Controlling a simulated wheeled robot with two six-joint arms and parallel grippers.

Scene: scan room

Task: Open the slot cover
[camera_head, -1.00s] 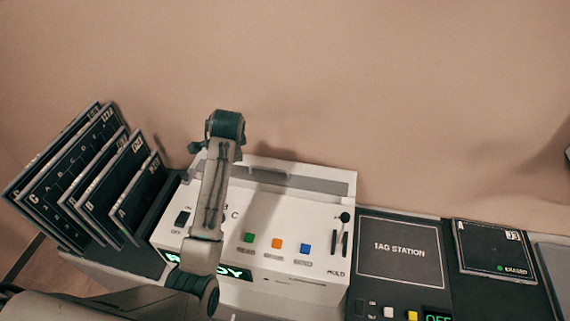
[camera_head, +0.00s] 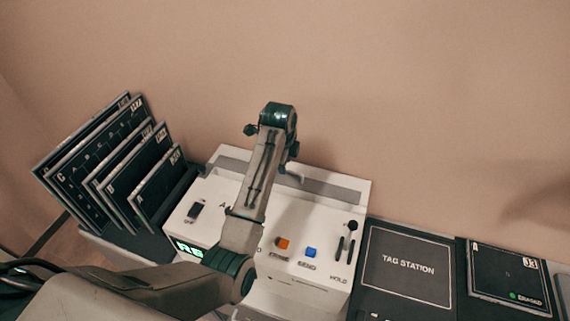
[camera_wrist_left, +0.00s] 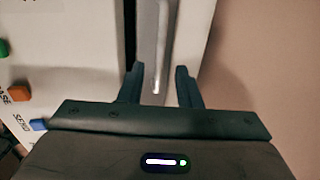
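The white machine (camera_head: 330,215) has a long grey strip (camera_head: 335,191) along its back top edge, which appears to be the slot cover. The strip (camera_wrist_left: 148,40) also runs up the left wrist view, with a bright narrow bar along it. My left gripper (camera_wrist_left: 160,75) is open, its two fingers on either side of the strip's line, with nothing visibly gripped. Whether the fingers touch the strip cannot be told. In the head view my left arm covers the middle of the machine and most of the gripper. My right gripper is not in view.
A rack of dark plates (camera_head: 115,165) stands left of the machine. An orange button (camera_head: 282,244), a blue button (camera_head: 310,252) and sliders (camera_head: 345,247) are on its front. The tag station (camera_head: 408,265) and a dark plate (camera_head: 508,278) lie right. The wall is behind.

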